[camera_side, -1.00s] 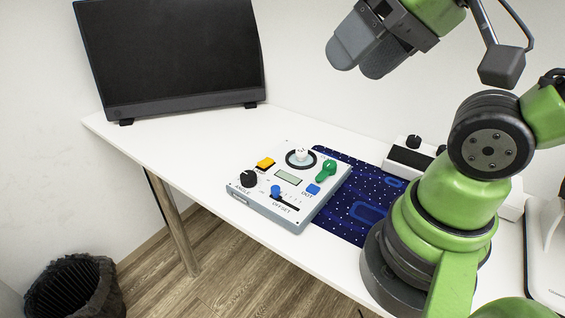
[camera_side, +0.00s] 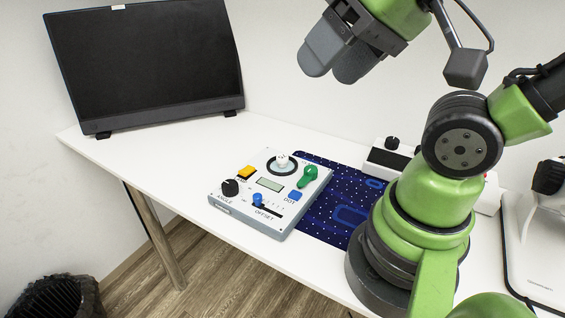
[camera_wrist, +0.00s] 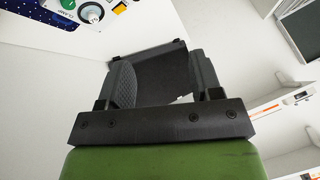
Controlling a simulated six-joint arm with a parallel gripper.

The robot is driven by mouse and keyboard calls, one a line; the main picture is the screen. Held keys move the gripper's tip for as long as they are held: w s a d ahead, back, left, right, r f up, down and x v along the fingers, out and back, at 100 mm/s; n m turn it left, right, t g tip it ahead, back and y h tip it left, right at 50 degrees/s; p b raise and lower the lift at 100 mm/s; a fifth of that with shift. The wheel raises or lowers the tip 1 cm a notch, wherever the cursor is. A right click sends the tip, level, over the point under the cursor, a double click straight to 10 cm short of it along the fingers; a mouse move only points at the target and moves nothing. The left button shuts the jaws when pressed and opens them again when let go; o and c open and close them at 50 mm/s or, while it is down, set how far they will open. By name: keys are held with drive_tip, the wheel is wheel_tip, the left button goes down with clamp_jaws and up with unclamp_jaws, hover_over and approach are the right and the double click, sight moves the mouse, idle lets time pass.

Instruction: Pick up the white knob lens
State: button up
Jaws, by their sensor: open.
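The white knob lens (camera_side: 282,158) stands inside a dark ring on a grey-white control panel (camera_side: 232,210) on the table. In the wrist view the white knob (camera_wrist: 91,13) shows near the top edge, left of centre, with the panel cut off by the frame. My gripper (camera_side: 331,66) is open and empty, high above the table and to the upper right of the panel in the side view. In the wrist view my gripper (camera_wrist: 160,75) has its two fingers apart, with a dark screen behind them. Nothing covers the knob.
The panel also bears a green knob (camera_side: 307,176), a black knob (camera_side: 230,187), a yellow button (camera_side: 246,172) and a blue slider (camera_side: 257,199). A dark blue patterned mat (camera_side: 325,222) lies beside it. A monitor (camera_side: 145,65) stands at the back left. The table's left part is clear.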

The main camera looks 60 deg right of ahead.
drive_tip(key=n+g+h, duration=0.2)
drive_tip(key=n+g, duration=0.1)
drive_tip(key=g, duration=0.4)
hover_over(282, 156)
drive_tip(key=f, duration=2.1)
drive_tip(key=shift+s+a+f, duration=0.15)
drive_tip(key=shift+s+a, duration=0.15)
drive_tip(key=f, duration=0.5)
drive_tip(key=shift+w+d+f, duration=0.3)
drive_tip(key=c, duration=1)
